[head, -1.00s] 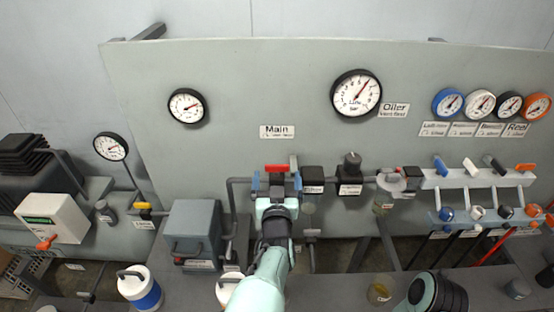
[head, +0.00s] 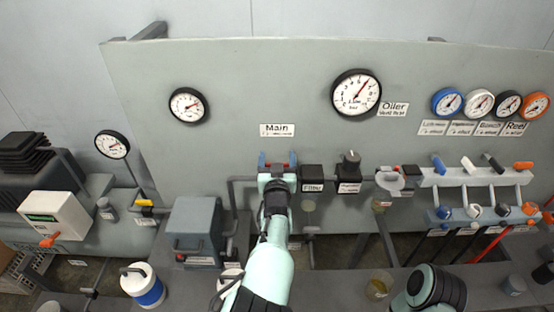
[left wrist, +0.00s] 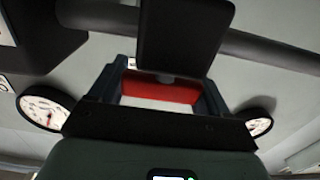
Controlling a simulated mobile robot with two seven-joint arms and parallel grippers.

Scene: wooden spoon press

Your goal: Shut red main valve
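The red main valve handle (head: 278,168) sits under the "Main" label (head: 277,130) in the head view, mostly covered by my left gripper (head: 277,162). The gripper's fingers are spread, one to each side of the handle. In the left wrist view the red handle (left wrist: 162,88) lies across the space between the two blue-grey fingers (left wrist: 160,98). A dark block on the valve hides part of it. Whether the fingers touch the handle's ends is hard to tell. My right gripper is out of the head view.
A horizontal pipe (head: 240,180) runs beside the valve. Just right stand the filter block (head: 312,178) and regulator (head: 349,173). Coloured levers on a manifold (head: 450,178) are further right. A grey box (head: 196,225) and a white-blue canister (head: 143,285) are at lower left.

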